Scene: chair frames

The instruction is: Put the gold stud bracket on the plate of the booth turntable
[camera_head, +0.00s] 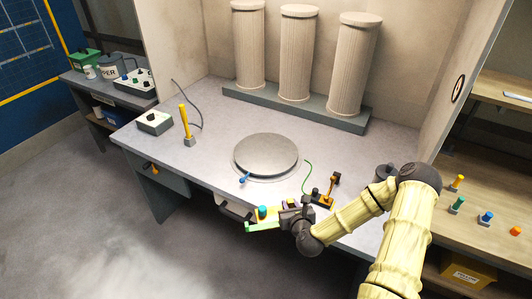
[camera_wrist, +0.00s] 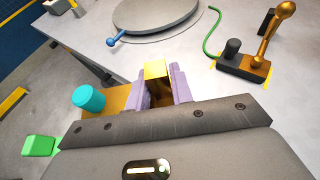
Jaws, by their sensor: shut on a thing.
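My gripper (camera_wrist: 161,92) is shut on the gold stud bracket (camera_wrist: 155,70), whose gold block stands between the lilac finger pads in the wrist view. A gold flat part with a teal stud (camera_wrist: 89,98) shows left of the fingers and appears to belong to the bracket; the fingers hide the join. In the head view the teal stud (camera_head: 262,212) is just left of my gripper (camera_head: 286,208), at the table's front edge. The turntable's round grey plate (camera_head: 266,153) is empty, behind and left of the gripper. It also shows at the top of the wrist view (camera_wrist: 150,14).
A blue-tipped lever (camera_head: 244,178) sticks out at the turntable's front. A dark fixture with a gold lever (camera_head: 332,186) and green cable stands right of it. Three columns (camera_head: 299,55) stand behind. A yellow post (camera_head: 185,122) and white box (camera_head: 154,122) stand left.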

